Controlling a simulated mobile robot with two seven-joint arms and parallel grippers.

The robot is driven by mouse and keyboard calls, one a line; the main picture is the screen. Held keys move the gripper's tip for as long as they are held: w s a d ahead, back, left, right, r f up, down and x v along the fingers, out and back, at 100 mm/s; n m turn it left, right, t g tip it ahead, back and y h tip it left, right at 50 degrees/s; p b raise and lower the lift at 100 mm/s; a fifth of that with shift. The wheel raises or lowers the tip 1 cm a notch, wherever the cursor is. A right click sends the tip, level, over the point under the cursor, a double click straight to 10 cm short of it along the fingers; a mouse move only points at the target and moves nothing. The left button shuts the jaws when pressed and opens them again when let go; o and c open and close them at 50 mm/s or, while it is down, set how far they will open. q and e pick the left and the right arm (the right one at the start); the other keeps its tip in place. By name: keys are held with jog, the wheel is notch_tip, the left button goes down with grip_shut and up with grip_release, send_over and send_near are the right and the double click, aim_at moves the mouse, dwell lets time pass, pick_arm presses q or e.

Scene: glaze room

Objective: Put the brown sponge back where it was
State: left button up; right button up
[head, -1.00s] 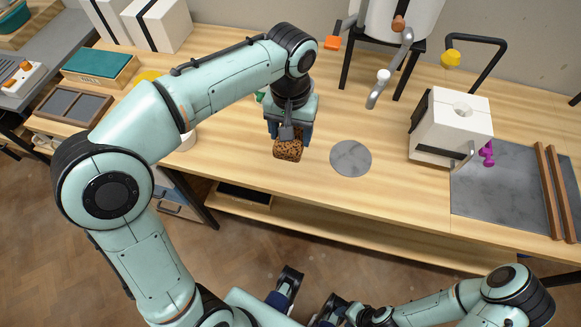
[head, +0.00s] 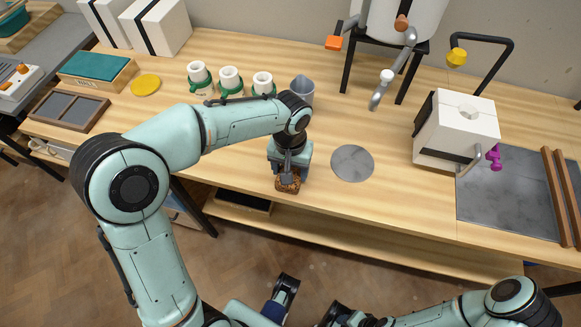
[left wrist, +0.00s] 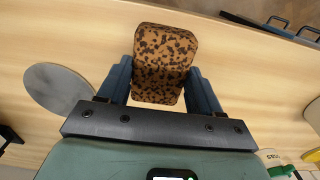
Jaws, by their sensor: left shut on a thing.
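The brown sponge (head: 287,184), speckled with dark spots, is between the fingers of my left gripper (head: 288,172), close to the table's front edge. In the left wrist view the sponge (left wrist: 165,62) fills the space between the two blue fingers of the left gripper (left wrist: 162,88), which is shut on it. I cannot tell whether its underside touches the wood. My right gripper (head: 308,298) is low at the bottom of the head view, away from the table, its fingers apart and empty.
A round grey disc (head: 352,163) lies right of the sponge; it also shows in the left wrist view (left wrist: 60,90). Behind are a grey pitcher (head: 303,90) and white cups with green bands (head: 230,80). A white kiln-like block (head: 458,130) stands right. Wood left of the sponge is clear.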

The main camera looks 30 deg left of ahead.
pick_arm(q)
jog(key=o, duration=0.6)
jog(key=shift+f, duration=0.2)
jog(key=o, duration=0.4)
jog(key=shift+r, duration=0.1)
notch_tip(320, 180, up, 12)
jog(key=shift+r+p, duration=0.2)
jog(key=shift+p, duration=1.05)
